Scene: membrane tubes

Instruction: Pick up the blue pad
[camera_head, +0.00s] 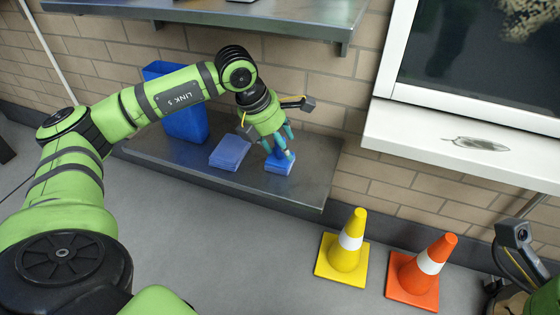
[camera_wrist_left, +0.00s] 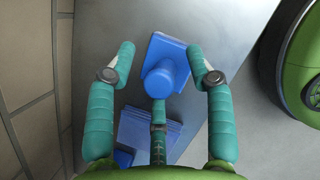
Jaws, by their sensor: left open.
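A blue pad (camera_head: 281,167) with a round raised knob lies on the lower metal shelf, near its right part. It also shows in the left wrist view (camera_wrist_left: 160,50), with its knob between the finger tips. My left gripper (camera_head: 279,150) is above this pad with its teal fingers pointing down. The fingers are open and spread around the knob, with gaps on both sides in the wrist view. In the head view the fingers partly hide the knob. A second, lighter blue flat block (camera_head: 230,152) lies on the shelf to the left.
A tall blue bin (camera_head: 186,124) stands on the lower shelf (camera_head: 300,190) behind my left forearm. An upper shelf (camera_head: 250,18) hangs above. A brick wall is behind. A yellow cone (camera_head: 346,250) and an orange cone (camera_head: 424,268) stand on the floor at the right.

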